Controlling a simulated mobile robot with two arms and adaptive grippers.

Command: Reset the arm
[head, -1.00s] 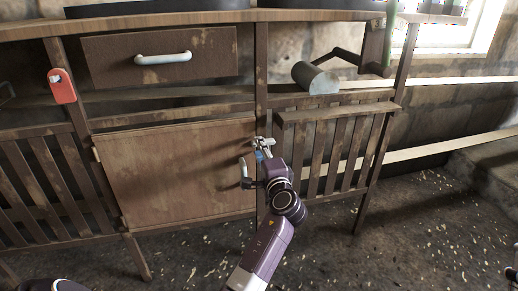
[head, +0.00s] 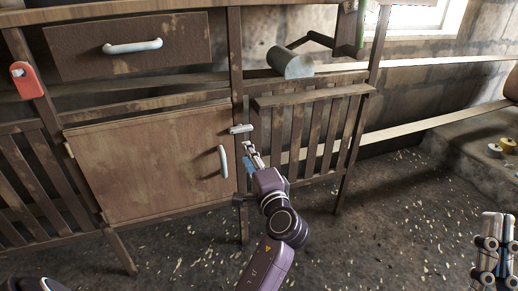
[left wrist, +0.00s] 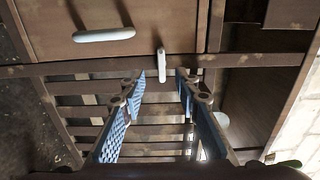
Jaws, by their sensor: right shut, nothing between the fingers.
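My left gripper (head: 250,148) is in front of the cabinet, close to a small white latch (head: 241,128) on the post beside the cabinet door (head: 150,165). In the left wrist view its blue-padded fingers (left wrist: 162,82) are spread apart with nothing between them, and the latch (left wrist: 161,66) lies ahead, beyond the tips. The cabinet door appears closed; its white handle (head: 223,161) is left of the gripper. My right gripper (head: 490,250) shows at the lower right in the head view, shut and empty, away from the cabinet.
A drawer with a white handle (head: 132,47) sits above the door. A grey rounded object (head: 289,62) lies on the shelf, and a red tag (head: 27,80) hangs at left. A slatted panel (head: 310,135) stands right of the door. The floor (head: 400,220) at right is open.

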